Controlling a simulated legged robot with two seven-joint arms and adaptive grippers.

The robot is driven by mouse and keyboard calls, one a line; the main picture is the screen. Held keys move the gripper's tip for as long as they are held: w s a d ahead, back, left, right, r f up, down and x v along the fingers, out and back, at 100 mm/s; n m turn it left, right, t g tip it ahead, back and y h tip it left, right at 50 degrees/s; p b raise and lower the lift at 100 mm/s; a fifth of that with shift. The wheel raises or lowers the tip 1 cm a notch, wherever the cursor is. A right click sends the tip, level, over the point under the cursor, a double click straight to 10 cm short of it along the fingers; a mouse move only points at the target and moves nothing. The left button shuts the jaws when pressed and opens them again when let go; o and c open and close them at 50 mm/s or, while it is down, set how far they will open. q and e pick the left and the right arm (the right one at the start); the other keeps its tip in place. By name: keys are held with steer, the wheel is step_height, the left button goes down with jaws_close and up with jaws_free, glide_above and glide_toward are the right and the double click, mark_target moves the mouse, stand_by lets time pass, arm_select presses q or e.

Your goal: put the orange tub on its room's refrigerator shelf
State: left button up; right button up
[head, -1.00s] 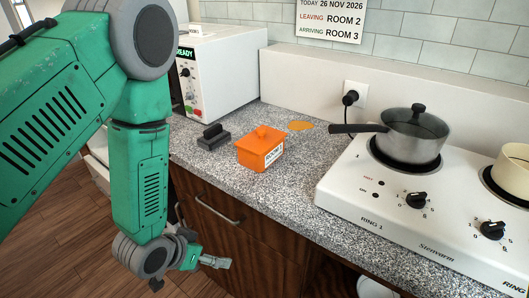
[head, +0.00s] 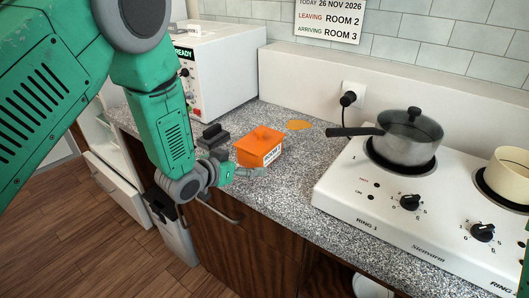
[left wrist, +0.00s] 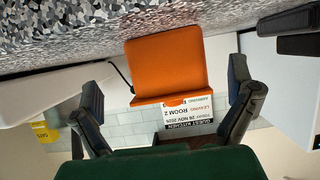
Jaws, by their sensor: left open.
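In the left wrist view, which is upside down, the orange tub (left wrist: 165,65) appears between the spread fingers of my left gripper (left wrist: 165,82), with gaps on both sides. No refrigerator shelf can be made out surely. My right gripper is out of view.
A dark grey block-shaped object (head: 213,137) stands left of the tub, near a white appliance (head: 222,75). A hob (head: 375,195) with a lidded pan (head: 408,140) is at right. A wall sign (head: 330,18) reads leaving Room 2, arriving Room 3. A white open unit (head: 115,185) is at left.

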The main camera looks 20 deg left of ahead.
mark_target(256, 133)
arm_select(q)
steer(key=shift+w+a+f, duration=0.35)
steer(key=shift+w+a, duration=0.15)
steer(key=x, duration=0.2)
steer(key=d+x, duration=0.1)
steer(key=x, duration=0.2)
steer(key=shift+f, duration=0.15)
steer(key=shift+d, duration=0.25)
steer(key=shift+s+a, duration=0.1)
steer(key=shift+a, duration=0.5)
steer(key=c, duration=1.5)
steer(key=shift+o, duration=0.2)
steer(key=shift+a, duration=0.2)
steer(key=shift+c, duration=0.9)
steer(key=shift+d, duration=0.35)
steer(key=shift+d+r, duration=0.2)
steer(key=shift+r, duration=0.3)
steer(key=r, duration=0.6)
steer(key=shift+a, duration=0.3)
steer(key=shift+d+r, duration=0.2)
steer(key=shift+r, duration=0.75)
steer(key=shift+a+r, duration=0.15)
steer(key=shift+r, duration=0.4)
